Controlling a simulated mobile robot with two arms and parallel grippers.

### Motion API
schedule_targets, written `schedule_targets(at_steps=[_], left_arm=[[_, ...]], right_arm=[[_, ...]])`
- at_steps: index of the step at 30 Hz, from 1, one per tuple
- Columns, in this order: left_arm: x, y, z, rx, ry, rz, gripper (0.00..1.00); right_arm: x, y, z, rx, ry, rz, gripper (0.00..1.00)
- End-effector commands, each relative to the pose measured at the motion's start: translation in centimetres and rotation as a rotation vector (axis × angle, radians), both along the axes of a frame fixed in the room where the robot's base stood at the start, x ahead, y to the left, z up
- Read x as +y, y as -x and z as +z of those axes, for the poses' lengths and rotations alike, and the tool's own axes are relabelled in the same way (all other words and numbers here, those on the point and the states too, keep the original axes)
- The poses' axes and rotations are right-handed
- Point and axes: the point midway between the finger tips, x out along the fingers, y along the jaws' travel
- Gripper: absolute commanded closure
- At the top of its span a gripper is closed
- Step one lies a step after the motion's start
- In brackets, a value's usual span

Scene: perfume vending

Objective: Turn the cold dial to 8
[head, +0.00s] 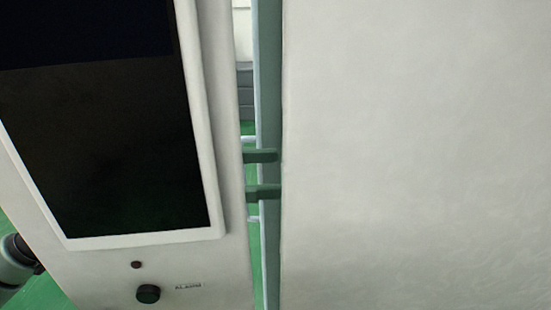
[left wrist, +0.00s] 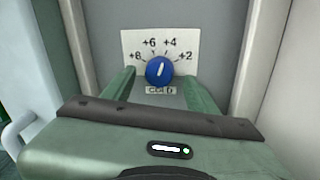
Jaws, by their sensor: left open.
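The blue cold dial (left wrist: 160,71) is on a white scale plate (left wrist: 132,42) marked +8, +6, +4 and +2, with a COLD label (left wrist: 160,90) under it. Its white pointer line leans up and slightly right, roughly toward +4. My left gripper (left wrist: 160,80) is open, with one green finger on each side of the dial; I cannot tell whether they touch it. In the head view, two green fingers of my left gripper (head: 272,174) show in the gap between the white panels. The dial is hidden there. My right gripper is not in view.
A large white panel (head: 420,150) fills the right. The gap between them is narrow.

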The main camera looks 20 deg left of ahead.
Motion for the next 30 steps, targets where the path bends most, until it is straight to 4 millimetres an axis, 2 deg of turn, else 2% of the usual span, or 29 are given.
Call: schedule_targets(at_steps=[1, 6, 17, 23, 24, 30], left_arm=[[-0.5, -0.3, 0.5, -0.001, 0.003, 0.0, 0.42], [-1.7, -0.7, 0.2, 0.002, 0.003, 0.001, 0.42], [-2.0, -0.9, 0.0, 0.001, 0.002, 0.002, 0.42], [-2.0, -0.9, 0.0, 0.001, 0.002, 0.002, 0.97], [-2.0, -0.9, 0.0, 0.001, 0.002, 0.002, 1.0], [-1.9, -0.9, 0.0, 0.013, 0.005, 0.003, 1.0]], right_arm=[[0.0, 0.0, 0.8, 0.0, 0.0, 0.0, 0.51], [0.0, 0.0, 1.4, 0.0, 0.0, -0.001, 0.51], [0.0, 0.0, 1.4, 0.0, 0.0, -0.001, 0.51], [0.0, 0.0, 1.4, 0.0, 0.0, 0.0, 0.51], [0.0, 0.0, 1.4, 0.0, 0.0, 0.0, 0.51], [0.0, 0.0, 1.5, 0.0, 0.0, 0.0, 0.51]])
